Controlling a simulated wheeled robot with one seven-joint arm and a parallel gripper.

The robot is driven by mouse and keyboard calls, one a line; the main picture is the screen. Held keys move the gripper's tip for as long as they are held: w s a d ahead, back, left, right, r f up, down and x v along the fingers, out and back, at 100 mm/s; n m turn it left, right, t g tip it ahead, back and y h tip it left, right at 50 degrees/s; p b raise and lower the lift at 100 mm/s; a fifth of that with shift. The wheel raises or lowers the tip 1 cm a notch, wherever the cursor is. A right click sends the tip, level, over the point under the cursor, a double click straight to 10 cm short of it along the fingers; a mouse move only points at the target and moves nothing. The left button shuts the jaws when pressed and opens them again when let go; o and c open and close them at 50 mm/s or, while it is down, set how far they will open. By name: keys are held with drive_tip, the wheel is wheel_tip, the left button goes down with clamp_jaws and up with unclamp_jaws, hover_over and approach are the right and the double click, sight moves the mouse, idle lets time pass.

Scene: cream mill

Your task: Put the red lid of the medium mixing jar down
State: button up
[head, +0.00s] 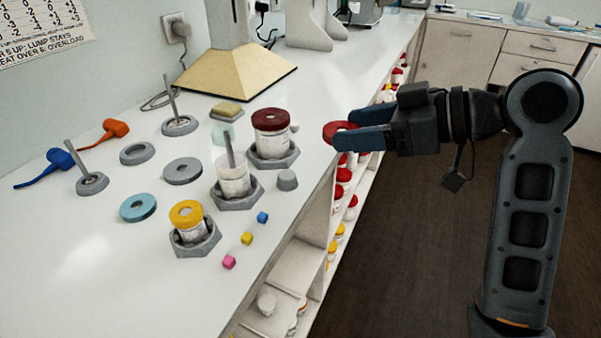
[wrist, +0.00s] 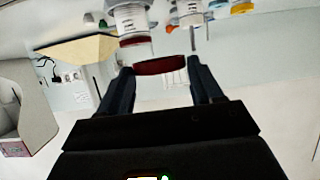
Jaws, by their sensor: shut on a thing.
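My gripper (head: 347,133) is shut on a red ring-shaped lid (head: 332,130), held in the air near the counter's front edge. In the wrist view the lid (wrist: 161,66) sits between the two fingers. An open white jar (head: 233,187) with a grey rod standing in it sits in a grey hexagonal holder, left of my gripper. A larger jar with a dark red lid (head: 271,119) stands behind it in its own holder. A smaller jar with a yellow lid (head: 186,213) stands in front.
The white counter (head: 95,270) also carries a blue ring (head: 138,207), grey rings (head: 182,170), small cubes (head: 247,238), a grey cup (head: 287,180) and blue and orange tools (head: 62,160). A cream hood (head: 237,75) stands behind. Shelves of lidded jars lie below the edge.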

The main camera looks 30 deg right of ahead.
hover_over(282, 173)
drive_tip(key=s+d, duration=0.2)
drive_tip(key=s, duration=0.1)
wheel_tip(282, 173, down, 6)
drive_tip(key=shift+w+r, duration=0.1)
drive_tip(key=shift+r, duration=0.1)
drive_tip(key=shift+f, duration=1.95)
drive_tip(key=shift+f, duration=0.1)
drive_tip(key=shift+f+b, duration=0.35)
drive_tip(key=shift+b, duration=0.05)
drive_tip(key=shift+f, duration=0.2)
drive_tip(key=o, duration=1)
drive_tip(key=shift+r, duration=0.1)
